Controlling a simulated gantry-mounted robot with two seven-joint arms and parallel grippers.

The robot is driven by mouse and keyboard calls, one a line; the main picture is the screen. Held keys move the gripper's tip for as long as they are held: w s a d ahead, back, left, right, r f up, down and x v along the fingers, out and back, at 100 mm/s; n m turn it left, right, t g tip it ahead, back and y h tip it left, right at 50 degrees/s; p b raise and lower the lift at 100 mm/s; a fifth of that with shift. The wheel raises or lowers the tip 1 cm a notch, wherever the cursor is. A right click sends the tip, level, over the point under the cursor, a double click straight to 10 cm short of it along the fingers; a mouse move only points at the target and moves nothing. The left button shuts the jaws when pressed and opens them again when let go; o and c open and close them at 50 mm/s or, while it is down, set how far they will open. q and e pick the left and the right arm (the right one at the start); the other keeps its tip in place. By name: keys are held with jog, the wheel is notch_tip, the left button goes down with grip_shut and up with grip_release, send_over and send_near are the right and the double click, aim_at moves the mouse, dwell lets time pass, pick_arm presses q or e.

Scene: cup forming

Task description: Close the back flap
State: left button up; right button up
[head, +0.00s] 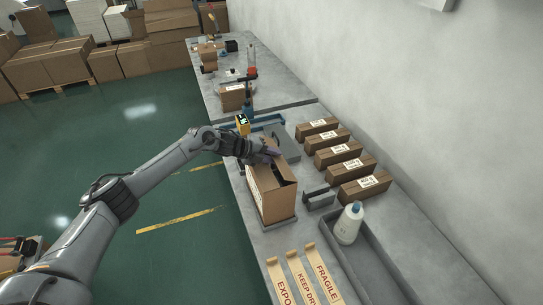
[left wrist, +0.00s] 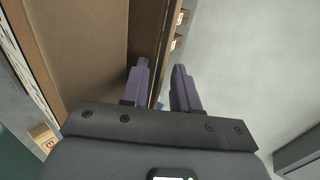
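The open cardboard box (head: 270,201) stands on the table with a dark gap in its top. My left gripper (head: 272,155) is at the far upper edge of the box and hides part of it, including much of the back flap. In the left wrist view the two purple fingers of the left gripper (left wrist: 161,88) are apart. A thin cardboard edge (left wrist: 164,50) runs down between them, and a broad brown panel (left wrist: 85,50) fills the left side. I cannot tell whether the fingers touch the cardboard. My right gripper is not in view.
Several closed brown boxes (head: 345,166) line the wall side of the table. A white bottle (head: 347,226) stands in a grey tray (head: 375,268) at the near right. Label strips (head: 300,277) lie in front. A yellow device (head: 242,121) stands behind the box.

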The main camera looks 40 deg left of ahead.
pick_arm(q)
grip_shut()
jog(key=shift+s+a+f+t+b, duration=0.15)
jog(key=shift+f+t+b, duration=0.35)
jog(key=shift+b, duration=0.45)
jog(key=shift+s+h, duration=0.1)
jog(key=shift+h, duration=0.2)
jog(key=shift+r, duration=0.2)
grip_release()
